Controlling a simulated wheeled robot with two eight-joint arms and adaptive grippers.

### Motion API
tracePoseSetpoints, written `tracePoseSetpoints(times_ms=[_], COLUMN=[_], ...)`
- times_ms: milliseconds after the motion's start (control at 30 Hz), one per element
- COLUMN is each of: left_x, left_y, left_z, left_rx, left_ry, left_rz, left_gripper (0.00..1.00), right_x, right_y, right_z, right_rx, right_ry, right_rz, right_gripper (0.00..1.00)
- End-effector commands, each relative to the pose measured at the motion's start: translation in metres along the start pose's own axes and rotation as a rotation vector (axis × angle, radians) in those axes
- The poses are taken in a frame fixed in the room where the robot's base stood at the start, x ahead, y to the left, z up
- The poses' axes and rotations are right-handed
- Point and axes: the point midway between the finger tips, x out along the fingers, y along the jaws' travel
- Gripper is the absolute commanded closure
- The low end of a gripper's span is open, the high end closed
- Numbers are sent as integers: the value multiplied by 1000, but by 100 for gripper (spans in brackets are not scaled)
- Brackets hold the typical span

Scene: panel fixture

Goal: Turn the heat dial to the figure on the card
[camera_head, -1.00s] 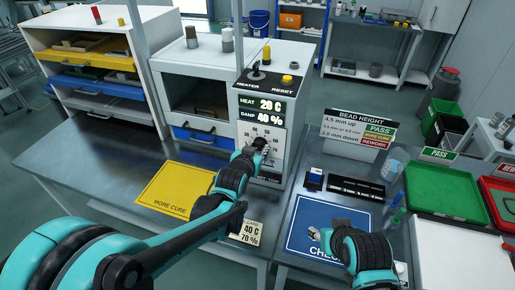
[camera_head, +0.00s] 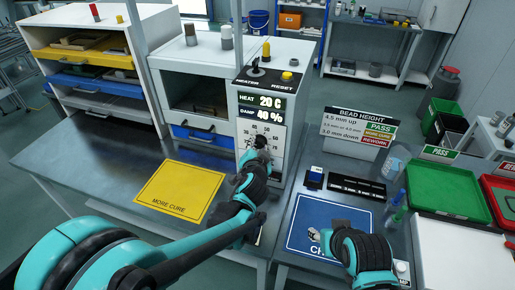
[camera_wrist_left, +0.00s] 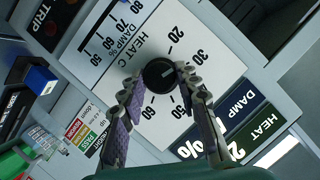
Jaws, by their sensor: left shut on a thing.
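The heat dial (camera_wrist_left: 159,73) is a round black knob on a white scale marked HEAT C in the left wrist view. My left gripper (camera_wrist_left: 158,79) is shut on it, one finger on each side. In the head view my left gripper (camera_head: 257,155) hides the knob against the front of the oven panel (camera_head: 278,133). The display (camera_head: 262,103) reads HEAT 20 C and DAMP 40 %. The figure card is hidden behind my left arm. My right gripper (camera_head: 319,236) is low over the blue CHECK mat (camera_head: 302,215); its jaws are unclear.
A yellow MORE CURE mat (camera_head: 180,190) lies left of my left arm. A black gauge block (camera_head: 357,185) and a bottle (camera_head: 397,160) stand to the right. A green tray (camera_head: 445,190) is farther right. The DAMP % scale (camera_wrist_left: 112,38) adjoins the heat scale.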

Motion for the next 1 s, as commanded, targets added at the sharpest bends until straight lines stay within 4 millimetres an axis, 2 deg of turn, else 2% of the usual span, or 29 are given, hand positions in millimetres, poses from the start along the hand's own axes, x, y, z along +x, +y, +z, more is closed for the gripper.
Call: tracePoseSetpoints(times_ms=[600,1000], left_x=[3,3], left_y=[5,5], left_z=[1,1], left_rx=[539,783], left_ry=[4,3], left_rz=[-222,-324], left_gripper=[97,97], right_x=[29,43], right_y=[0,0], right_z=[21,30], right_rx=[0,0], right_ry=[0,0], right_rz=[0,0], right_gripper=[55,55])
